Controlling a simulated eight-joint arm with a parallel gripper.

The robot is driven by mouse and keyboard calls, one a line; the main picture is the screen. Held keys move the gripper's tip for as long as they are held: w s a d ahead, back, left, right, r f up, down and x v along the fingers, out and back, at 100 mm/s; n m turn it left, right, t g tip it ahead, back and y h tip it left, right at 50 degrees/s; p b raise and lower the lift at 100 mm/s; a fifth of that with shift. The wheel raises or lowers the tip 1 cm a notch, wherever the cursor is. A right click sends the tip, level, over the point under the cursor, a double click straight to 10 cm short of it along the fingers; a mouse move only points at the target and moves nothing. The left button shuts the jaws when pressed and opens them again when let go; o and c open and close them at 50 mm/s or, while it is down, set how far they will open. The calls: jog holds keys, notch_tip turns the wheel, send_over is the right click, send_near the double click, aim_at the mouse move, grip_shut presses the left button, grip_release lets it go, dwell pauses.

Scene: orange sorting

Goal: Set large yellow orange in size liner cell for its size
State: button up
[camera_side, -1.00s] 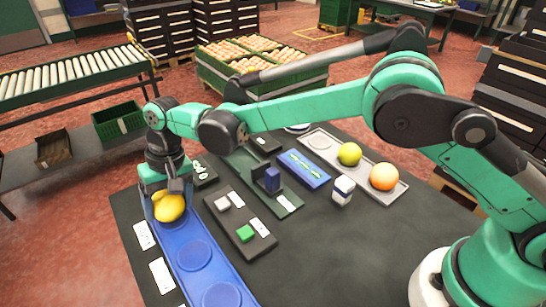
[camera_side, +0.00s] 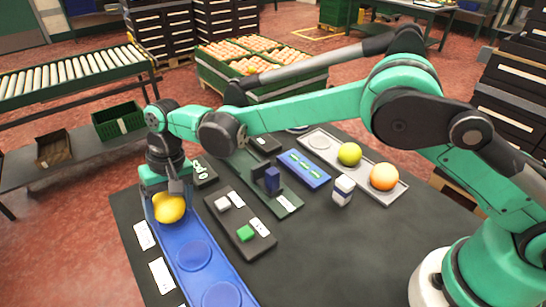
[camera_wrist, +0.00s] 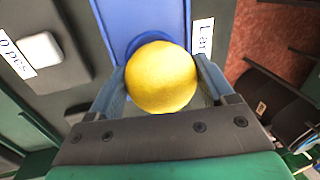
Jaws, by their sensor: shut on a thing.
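The large yellow orange (camera_side: 169,208) is at the far end of the blue size liner (camera_side: 212,263), over or in its far cell. It also shows in the wrist view (camera_wrist: 161,77), between the two fingers. My gripper (camera_wrist: 160,88) is shut on it from both sides. In the side view my gripper (camera_side: 172,192) points down onto the fruit. The cell's floor under the orange is mostly hidden, so I cannot tell whether it touches. Two round cells nearer the camera, the middle one (camera_side: 193,255) and the near one (camera_side: 221,295), are empty.
White labels (camera_side: 144,235) lie left of the liner. A grey tray (camera_side: 330,157) holds a yellow-green fruit (camera_side: 349,154) and an orange fruit (camera_side: 384,176).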

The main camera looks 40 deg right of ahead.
jog(key=shift+f, duration=0.5)
jog(key=o, duration=1.2)
jog(key=shift+d, duration=0.1)
jog(key=shift+o, duration=0.2)
jog(key=shift+a+r+v, duration=0.1)
jog(key=shift+a+v, duration=0.2)
jog(key=shift+v, duration=1)
jog(key=shift+a+r+v, duration=0.1)
jog(key=shift+a+v, duration=0.2)
jog(key=shift+v, duration=1.05)
jog(key=shift+a+v, duration=0.3)
jog(key=shift+v, duration=1)
jog(key=s+d+r+t, duration=0.2)
jog(key=d+r, duration=0.2)
jog(key=d, duration=0.4)
jog(key=s+d+r+t, duration=0.2)
jog(key=d+r, duration=0.2)
jog(key=d, duration=0.4)
jog(key=s+d+f+t+h, duration=0.2)
jog(key=s+d+f+t, duration=0.1)
jog(key=s+d, duration=0.7)
jog(key=shift+f+m+h, duration=0.3)
